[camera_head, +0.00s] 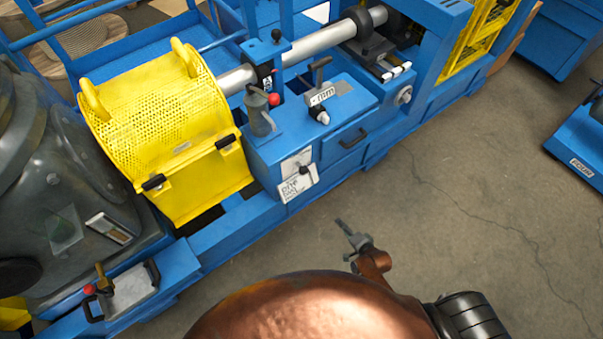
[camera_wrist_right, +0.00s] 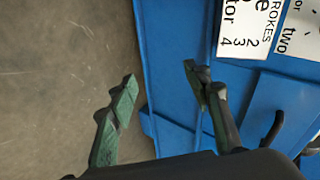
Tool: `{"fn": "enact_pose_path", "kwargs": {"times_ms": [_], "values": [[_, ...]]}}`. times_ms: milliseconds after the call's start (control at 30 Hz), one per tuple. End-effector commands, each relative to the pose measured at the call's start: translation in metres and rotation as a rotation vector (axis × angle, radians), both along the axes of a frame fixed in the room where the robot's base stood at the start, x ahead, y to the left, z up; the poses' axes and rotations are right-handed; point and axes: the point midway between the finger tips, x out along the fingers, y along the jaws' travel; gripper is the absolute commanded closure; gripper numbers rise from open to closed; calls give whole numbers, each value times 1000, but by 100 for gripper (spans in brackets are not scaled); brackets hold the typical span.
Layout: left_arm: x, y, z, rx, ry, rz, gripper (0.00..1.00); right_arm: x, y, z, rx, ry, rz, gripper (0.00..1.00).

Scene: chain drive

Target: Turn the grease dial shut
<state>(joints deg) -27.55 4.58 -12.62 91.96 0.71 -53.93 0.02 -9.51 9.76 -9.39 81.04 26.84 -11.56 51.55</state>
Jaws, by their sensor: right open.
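A white dial plate (camera_head: 297,185) with a small black knob (camera_head: 303,170) is on the front of the blue machine, below its grey top fittings. I take it as the grease dial; its exact setting is too small to read. My right gripper (camera_head: 350,234) is over the floor, in front of and to the right of the plate, apart from it. In the right wrist view the right gripper (camera_wrist_right: 160,74) is open, with nothing between its fingers. White labels (camera_wrist_right: 250,25) with numbers show at the top right there; the knob is not clear. My left gripper is not in view.
A yellow mesh guard (camera_head: 165,125) stands left of the dial. A red-knobbed lever (camera_head: 273,99) and a black drawer handle (camera_head: 353,139) are near it. A grey motor housing (camera_head: 60,200) is at far left.

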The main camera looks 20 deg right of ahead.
Motion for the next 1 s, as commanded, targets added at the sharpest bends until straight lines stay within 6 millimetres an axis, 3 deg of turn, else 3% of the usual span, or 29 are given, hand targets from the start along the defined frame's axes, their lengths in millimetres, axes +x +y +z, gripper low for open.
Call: {"fn": "enact_pose_path", "kwargs": {"times_ms": [33,100,300,500,600,767,1000], "values": [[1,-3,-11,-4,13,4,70,24,6,-4,93,-44,-43,55],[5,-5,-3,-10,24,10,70,55,16,18,242,-108,-103,55],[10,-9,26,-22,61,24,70,119,49,87,687,-239,-201,55],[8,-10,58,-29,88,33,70,144,75,144,1019,-283,-212,55],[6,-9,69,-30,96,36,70,147,81,163,1109,-288,-206,55],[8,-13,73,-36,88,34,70,155,88,176,1161,-292,-201,55],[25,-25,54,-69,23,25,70,189,99,175,1162,-293,-203,55]]}}
